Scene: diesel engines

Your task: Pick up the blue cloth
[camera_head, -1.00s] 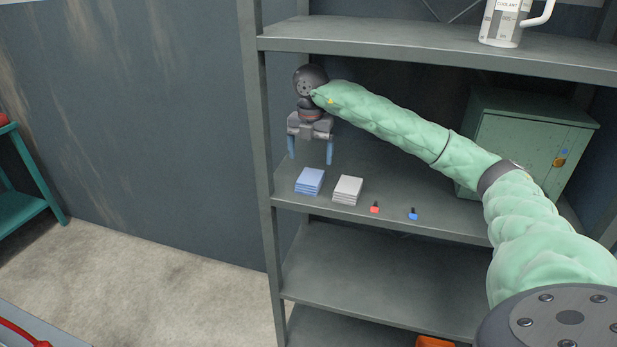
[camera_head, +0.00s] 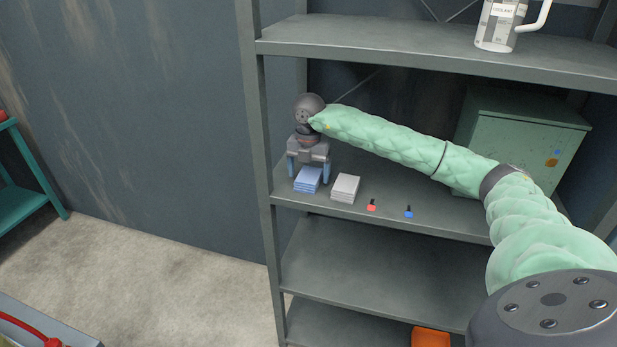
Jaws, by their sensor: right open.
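The blue cloth (camera_head: 308,180) is a folded stack lying on the middle shelf, near the shelf's left front corner. My right gripper (camera_head: 308,172) is open and points down over it, with one blue finger on each side of the cloth. The fingertips are close to the cloth's height; I cannot tell whether they touch it. My left gripper is not in view.
A folded white cloth (camera_head: 345,188) lies just right of the blue one. A small red item (camera_head: 371,206) and a small blue item (camera_head: 408,211) lie farther right. A green cabinet (camera_head: 520,140) stands behind. The upper shelf (camera_head: 400,48) and left post (camera_head: 262,150) are close to my arm.

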